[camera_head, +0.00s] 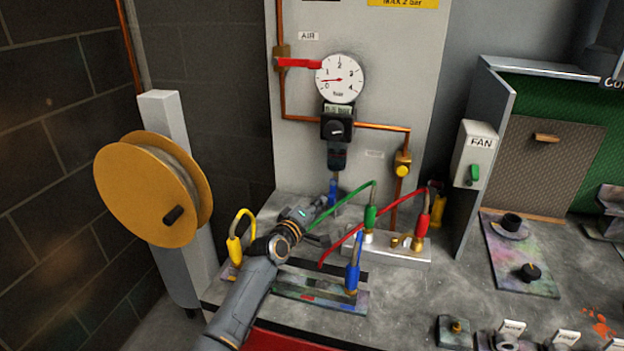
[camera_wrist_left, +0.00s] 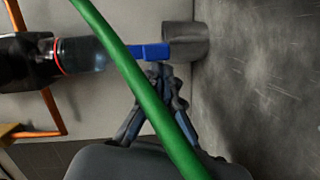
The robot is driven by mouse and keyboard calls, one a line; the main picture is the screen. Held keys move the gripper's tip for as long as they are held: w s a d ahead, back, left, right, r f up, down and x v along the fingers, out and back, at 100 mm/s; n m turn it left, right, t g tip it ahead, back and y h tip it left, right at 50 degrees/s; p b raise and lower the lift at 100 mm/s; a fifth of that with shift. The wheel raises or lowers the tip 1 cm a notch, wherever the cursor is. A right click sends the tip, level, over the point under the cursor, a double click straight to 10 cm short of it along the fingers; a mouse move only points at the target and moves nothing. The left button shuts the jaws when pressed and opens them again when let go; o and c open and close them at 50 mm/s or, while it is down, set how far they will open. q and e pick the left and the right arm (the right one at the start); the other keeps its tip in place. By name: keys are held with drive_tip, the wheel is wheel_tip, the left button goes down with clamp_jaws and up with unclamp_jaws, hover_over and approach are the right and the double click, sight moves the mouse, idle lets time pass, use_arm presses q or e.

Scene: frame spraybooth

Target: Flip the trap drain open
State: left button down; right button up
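The trap (camera_head: 337,155) hangs under the black regulator below the gauge. Its blue drain lever (camera_head: 333,187) sits at its lower end, just above the bench. In the left wrist view the clear trap bowl (camera_wrist_left: 82,54) comes in from the left and the blue lever (camera_wrist_left: 152,51) lies at its end, in front of a grey cup (camera_wrist_left: 186,42). My left gripper (camera_head: 321,204) is beside the lever. In the left wrist view its fingertips (camera_wrist_left: 160,73) are together at the lever's edge; I cannot tell if they touch it. The right gripper is out of view.
A green hose (camera_head: 341,202) arcs past my left gripper and crosses the wrist view in front of the fingers. A red hose (camera_head: 345,242) and a metal manifold block (camera_head: 410,254) are to the right. A yellow-ended hose (camera_head: 235,250) stands to the left.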

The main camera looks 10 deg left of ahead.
use_arm(q)
drive_tip(key=shift+f, duration=0.15)
drive_tip(key=shift+s, duration=0.5)
drive_tip(key=v, duration=1.1)
drive_tip(key=shift+a, duration=0.2)
